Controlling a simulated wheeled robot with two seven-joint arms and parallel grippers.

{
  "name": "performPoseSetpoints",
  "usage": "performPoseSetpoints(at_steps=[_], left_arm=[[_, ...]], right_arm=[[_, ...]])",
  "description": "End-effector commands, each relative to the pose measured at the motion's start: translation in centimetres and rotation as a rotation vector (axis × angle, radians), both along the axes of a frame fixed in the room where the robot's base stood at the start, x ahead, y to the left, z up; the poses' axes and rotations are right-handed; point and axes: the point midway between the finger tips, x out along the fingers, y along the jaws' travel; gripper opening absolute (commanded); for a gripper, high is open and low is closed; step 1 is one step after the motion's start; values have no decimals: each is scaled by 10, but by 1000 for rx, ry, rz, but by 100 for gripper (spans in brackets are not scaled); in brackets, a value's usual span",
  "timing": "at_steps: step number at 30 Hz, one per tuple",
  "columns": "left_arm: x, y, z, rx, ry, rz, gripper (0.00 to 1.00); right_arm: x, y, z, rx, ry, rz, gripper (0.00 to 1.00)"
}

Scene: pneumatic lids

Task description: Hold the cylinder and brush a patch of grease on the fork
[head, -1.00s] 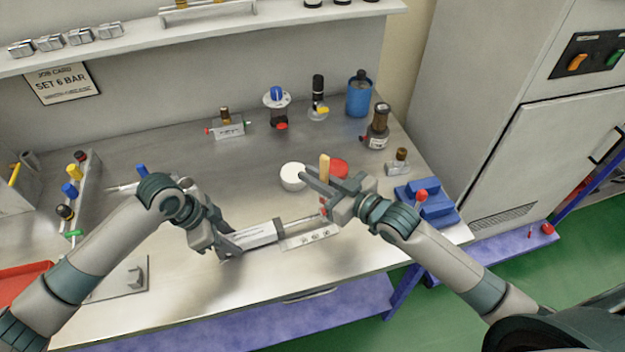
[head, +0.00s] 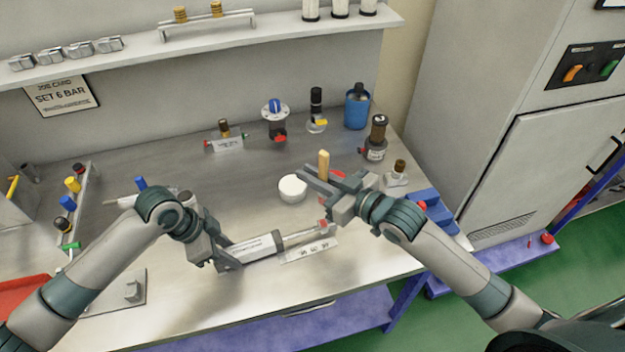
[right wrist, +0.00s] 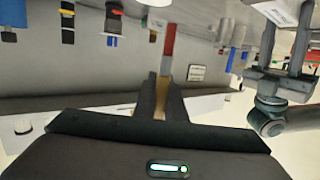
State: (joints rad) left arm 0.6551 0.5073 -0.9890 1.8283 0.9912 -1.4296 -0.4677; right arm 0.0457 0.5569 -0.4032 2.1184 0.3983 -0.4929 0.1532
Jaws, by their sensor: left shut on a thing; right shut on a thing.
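The cylinder (head: 250,248) is pale with a dark end and lies tilted above the bench front. My left gripper (head: 222,254) is shut on it near its left end. Its rod points right to the fork (head: 327,228). A small red area shows at the fork; I cannot tell whether it is grease or part of the brush. My right gripper (head: 325,186) is shut on the brush, whose wooden handle (head: 323,160) stands upright above the fingers. In the right wrist view the brush's red part (right wrist: 168,42) extends beyond the fingers. Contact between bristles and fork cannot be made out.
A white round pot (head: 292,188) stands just left of my right gripper. A pale marked strip (head: 308,250) lies below the rod. A blue block (head: 433,205) is at right. Bottles and fittings stand at the back; the bench between is mostly clear.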

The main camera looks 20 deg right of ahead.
Motion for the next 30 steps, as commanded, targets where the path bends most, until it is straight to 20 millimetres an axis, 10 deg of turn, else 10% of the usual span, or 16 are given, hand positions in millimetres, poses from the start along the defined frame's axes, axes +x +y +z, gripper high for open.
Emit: performPoseSetpoints(at_steps=[3,4,6,20,30], left_arm=[[0,0,0,0,0,0,11],[0,0,0,0,1,0,36],[0,0,0,0,0,0,53],[0,2,5,0,-1,0,53],[0,18,47,-1,-4,-1,53]], right_arm=[[0,0,0,0,0,0,0],[0,0,0,0,0,0,0],[0,0,0,0,0,0,0],[0,0,0,0,0,0,0],[0,0,0,0,0,0,0]])
